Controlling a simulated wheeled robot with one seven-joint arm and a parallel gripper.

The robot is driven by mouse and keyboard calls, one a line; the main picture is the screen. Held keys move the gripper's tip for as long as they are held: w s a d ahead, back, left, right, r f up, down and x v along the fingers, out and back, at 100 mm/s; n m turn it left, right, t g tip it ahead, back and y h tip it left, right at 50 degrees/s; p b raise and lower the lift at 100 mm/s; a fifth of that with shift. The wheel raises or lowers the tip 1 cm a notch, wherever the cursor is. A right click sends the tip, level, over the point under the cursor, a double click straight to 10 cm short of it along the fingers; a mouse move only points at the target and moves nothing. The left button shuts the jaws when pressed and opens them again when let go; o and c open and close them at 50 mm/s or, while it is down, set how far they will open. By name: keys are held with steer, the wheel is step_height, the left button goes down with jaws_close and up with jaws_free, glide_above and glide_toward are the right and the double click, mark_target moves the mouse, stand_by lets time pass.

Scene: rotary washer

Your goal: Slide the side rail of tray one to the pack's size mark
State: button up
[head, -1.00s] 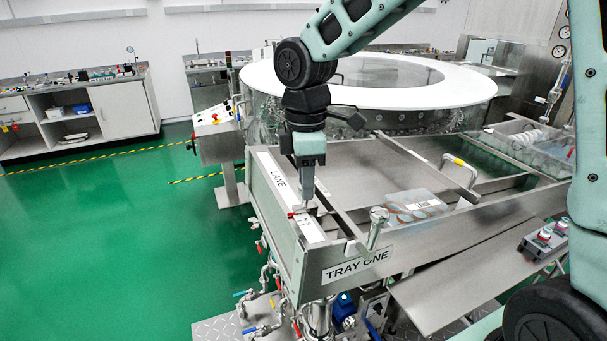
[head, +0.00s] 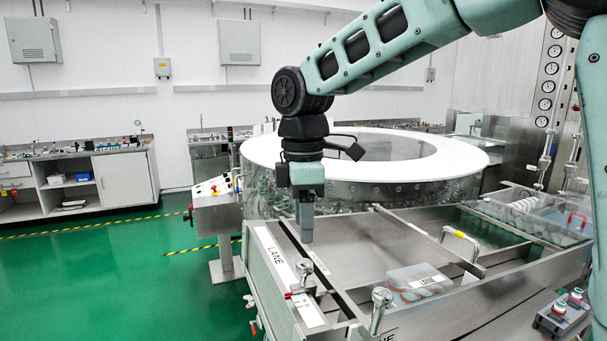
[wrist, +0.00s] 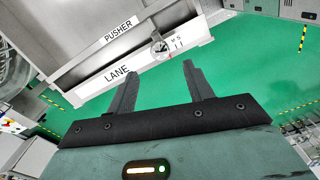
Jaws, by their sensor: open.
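Tray one, a steel tray (head: 352,244), fills the lower middle and right of the head view. A long steel bar that looks like the side rail (head: 322,277) runs near its left wall. Beside it is the white LANE strip (head: 272,252), with a red pointer and a round metal knob (head: 303,274). The knob also shows in the wrist view (wrist: 161,48), beside small size letters. A clear pack (head: 418,283) with a white label, too small to read surely, lies in the tray. My gripper (head: 306,238) is open and empty above the rail, apart from the knob.
A second metal knob (head: 381,300) stands on the tray's front edge. A crossbar (head: 430,240) and a yellow-marked handle (head: 460,240) are to the right. The round washer (head: 365,160) stands behind. A PUSHER strip (wrist: 118,29) shows in the wrist view. Green floor at left is clear.

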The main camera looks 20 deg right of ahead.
step_height(320, 180, up, 10)
steer(key=b, duration=0.1)
steer(key=shift+w+f, duration=0.1)
steer(key=shift+f, duration=0.05)
stand_by(0.4)
steer(key=s+a+f+m+b, duration=0.3)
steer(key=s+f, duration=0.8)
steer(key=f, duration=0.3)
steer(key=s+a+f+m+b, duration=0.3)
steer(key=s+f+m, duration=0.1)
steer(key=s+f, duration=0.8)
step_height(320, 180, down, 3)
steer(key=shift+s+r, duration=0.15)
steer(key=shift+s, duration=0.05)
